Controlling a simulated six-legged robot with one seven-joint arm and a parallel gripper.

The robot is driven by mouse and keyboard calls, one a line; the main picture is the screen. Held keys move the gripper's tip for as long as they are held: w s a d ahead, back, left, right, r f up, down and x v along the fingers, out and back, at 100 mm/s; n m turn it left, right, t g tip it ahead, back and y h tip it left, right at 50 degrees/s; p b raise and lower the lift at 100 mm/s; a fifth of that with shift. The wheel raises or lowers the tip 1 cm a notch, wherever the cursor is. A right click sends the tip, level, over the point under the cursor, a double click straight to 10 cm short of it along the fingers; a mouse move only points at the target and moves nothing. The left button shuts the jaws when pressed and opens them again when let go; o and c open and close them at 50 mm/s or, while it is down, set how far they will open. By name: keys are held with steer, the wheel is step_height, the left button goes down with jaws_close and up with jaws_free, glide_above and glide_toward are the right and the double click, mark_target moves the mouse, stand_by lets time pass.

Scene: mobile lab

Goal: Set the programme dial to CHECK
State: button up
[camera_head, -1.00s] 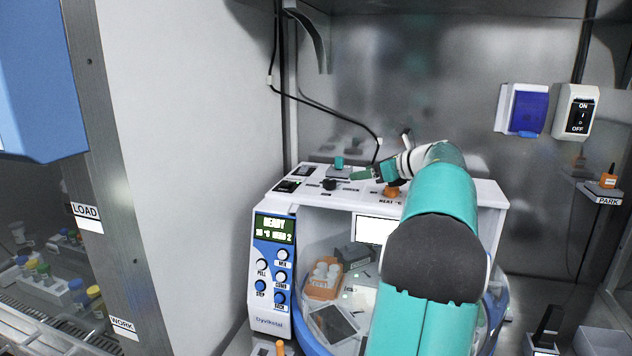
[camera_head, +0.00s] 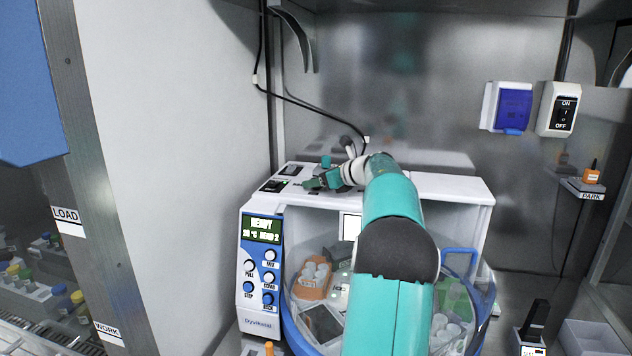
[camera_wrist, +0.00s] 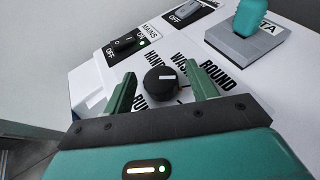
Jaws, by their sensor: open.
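The programme dial (camera_wrist: 160,84) is a black round knob with a white pointer mark, on the white machine's top panel. I cannot see a CHECK label. My gripper (camera_wrist: 162,76) is open, with one green finger on each side of the dial; I cannot tell whether they touch it. In the head view my gripper (camera_head: 314,183) hides the dial on top of the machine (camera_head: 455,186).
A MAINS rocker switch (camera_wrist: 127,42) with a green light and an OFF switch (camera_wrist: 187,12) sit beyond the dial. A teal lever on a grey block (camera_wrist: 246,42) stands close to the right. A display (camera_head: 265,229) reading READY is on the machine's front.

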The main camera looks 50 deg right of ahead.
steer(key=shift+w+f, duration=0.25)
steer(key=shift+w, duration=0.3)
steer(key=c, duration=1)
steer(key=shift+m+h, duration=0.3)
steer(key=shift+h, duration=0.1)
steer(key=m+g+h, duration=0.1)
steer(key=m+h, duration=0.2)
steer(key=shift+a, duration=0.15)
steer(key=shift+m+g+h, duration=1)
steer(key=shift+m+h, duration=1)
steer(key=shift+h, duration=0.3)
steer(key=shift+d, duration=0.2)
